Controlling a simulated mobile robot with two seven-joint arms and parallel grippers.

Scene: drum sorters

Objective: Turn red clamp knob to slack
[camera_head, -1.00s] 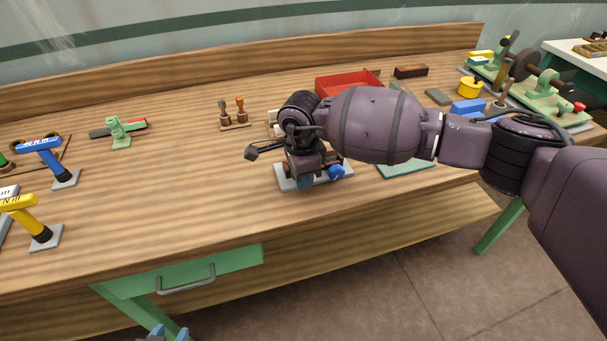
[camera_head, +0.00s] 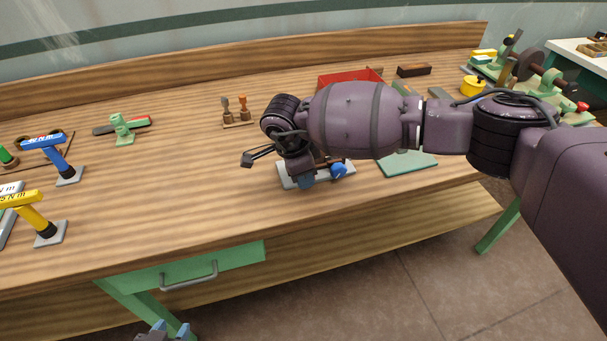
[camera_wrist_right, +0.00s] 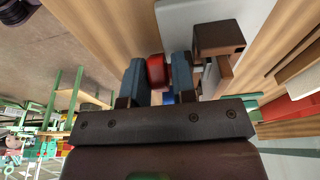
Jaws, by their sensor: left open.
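The red clamp knob (camera_wrist_right: 156,71) shows in the right wrist view between the two blue-grey fingers of my right gripper (camera_wrist_right: 158,80). It lies close against the left finger; I cannot tell whether both fingers press on it. In the head view my right gripper (camera_head: 306,181) is low over a light grey plate (camera_head: 289,178) on the bench, and my wrist hides the red knob. A blue knob (camera_head: 339,171) shows at the plate's right side. My left gripper (camera_head: 169,330) is open and empty at the bottom edge, in front of the bench.
A brown block (camera_wrist_right: 218,37) stands close beside my right fingers. A red tray (camera_head: 350,79) and a green mat (camera_head: 408,164) lie near my right arm. Blue (camera_head: 42,143) and yellow (camera_head: 20,198) torque tools stand at the left.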

